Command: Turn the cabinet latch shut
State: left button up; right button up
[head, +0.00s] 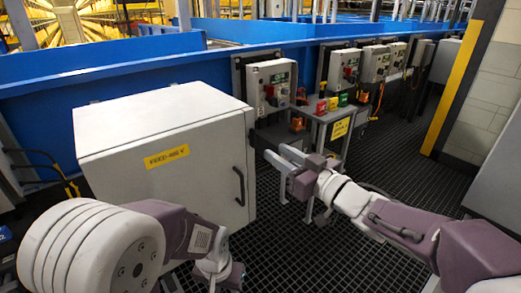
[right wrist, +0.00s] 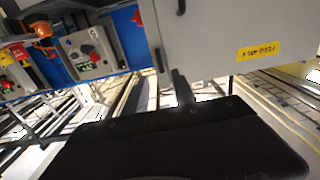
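The grey-white cabinet (head: 160,195) stands left of centre in the head view, with a yellow label on its front. The door looks closed. My right gripper (head: 277,154) is just right of that face, apart from the handle. Its two fingers are spread and hold nothing. The right wrist view shows a cabinet face (right wrist: 225,35) at upper right and a dark finger (right wrist: 182,90) below it.
A small stand (head: 328,117) with coloured buttons is behind my right gripper. Grey control boxes (head: 270,86) line the blue conveyor wall (head: 120,80). A yellow-edged post (head: 452,85) is at right. Dark grated floor (head: 400,155) lies open between the stand and the post.

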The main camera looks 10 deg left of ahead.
aim_at(255, 138)
jog(key=b+x, duration=0.2)
jog(key=x, duration=0.6)
jog(key=shift+s+f, duration=0.1)
jog(key=shift+w+a, duration=0.3)
jog(key=shift+a, duration=0.05)
grip_shut()
